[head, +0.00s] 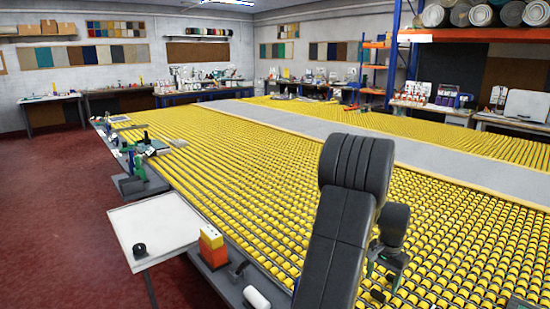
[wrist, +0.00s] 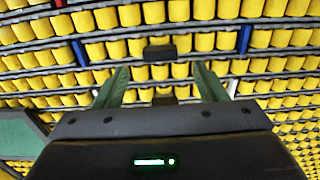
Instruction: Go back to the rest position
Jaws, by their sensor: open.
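My gripper (wrist: 160,85) shows in the wrist view with two green fingers spread apart. It is open, with nothing between the fingers. Yellow rollers (wrist: 145,50) in dark rails fill the view beyond the fingertips. In the head view my dark arm rises at the right of centre, over the yellow roller table (head: 250,165).
A white side table (head: 155,225) with a small black object (head: 139,249) stands at the front left. Red floor at left is clear. Orange shelving (head: 375,65) stands behind.

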